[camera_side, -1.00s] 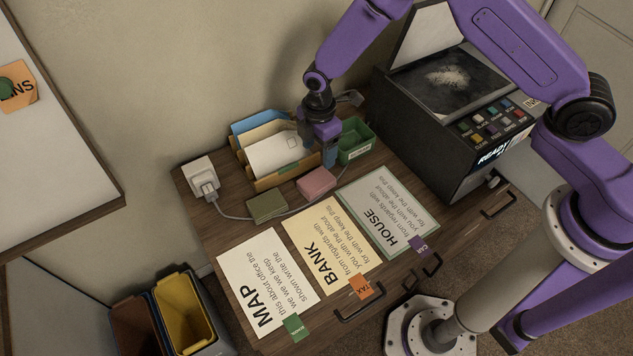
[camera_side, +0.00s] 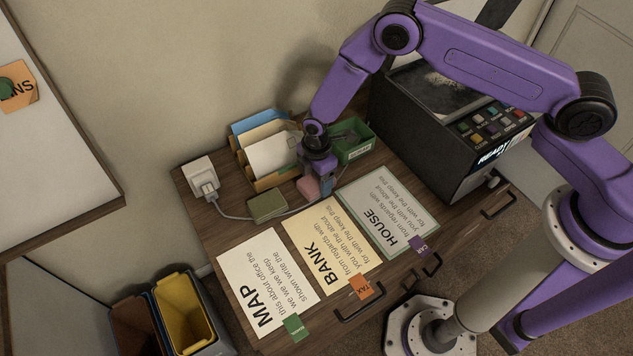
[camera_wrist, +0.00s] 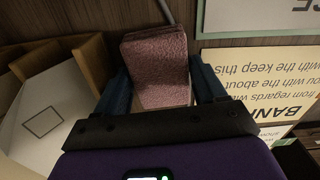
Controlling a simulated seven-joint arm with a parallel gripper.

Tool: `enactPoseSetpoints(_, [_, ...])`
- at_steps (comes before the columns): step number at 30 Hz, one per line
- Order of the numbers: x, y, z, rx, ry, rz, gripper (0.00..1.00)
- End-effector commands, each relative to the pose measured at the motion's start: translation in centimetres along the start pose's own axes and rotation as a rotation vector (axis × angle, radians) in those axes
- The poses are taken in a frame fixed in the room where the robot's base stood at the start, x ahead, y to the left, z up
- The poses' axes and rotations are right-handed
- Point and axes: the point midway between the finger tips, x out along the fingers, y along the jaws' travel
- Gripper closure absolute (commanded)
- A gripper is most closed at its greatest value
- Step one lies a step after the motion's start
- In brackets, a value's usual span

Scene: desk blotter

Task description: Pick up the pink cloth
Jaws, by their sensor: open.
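The pink cloth (camera_side: 309,188) is a small folded pad on the wooden desk, in front of the paper sorter. In the side view my gripper hides part of it. In the wrist view the cloth (camera_wrist: 156,62) lies between the two blue fingers of my gripper (camera_wrist: 160,85), one finger on each side. My gripper (camera_side: 318,184) is open and low at the cloth, pointing down. I cannot tell whether the fingers touch it.
A green cloth (camera_side: 267,205) lies to the left of the pink one. The paper sorter (camera_side: 262,181) and green bin (camera_side: 357,152) stand behind. Sheets marked MAP (camera_side: 266,284), BANK (camera_side: 325,247) and HOUSE (camera_side: 387,210) lie in front. A cable (camera_side: 235,216) crosses the desk.

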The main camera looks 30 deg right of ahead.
Motion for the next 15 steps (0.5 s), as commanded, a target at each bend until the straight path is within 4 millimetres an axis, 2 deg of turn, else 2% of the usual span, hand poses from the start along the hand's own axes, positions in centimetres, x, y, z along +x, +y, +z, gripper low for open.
enactPoseSetpoints(7, [0.21, 0.01, 0.0, 0.0, 0.0, 0.001, 0.3])
enactPoseSetpoints(8, [0.21, 0.01, 0.0, 0.0, 0.0, 0.001, 0.33])
enactPoseSetpoints(9, [0.21, 0.01, 0.0, 0.0, 0.0, 0.001, 0.46])
enactPoseSetpoints(11, [0.21, 0.01, 0.01, 0.0, 0.0, 0.001, 0.66])
enactPoseSetpoints(15, [0.23, -0.01, 0.02, 0.0, 0.0, 0.0, 0.66])
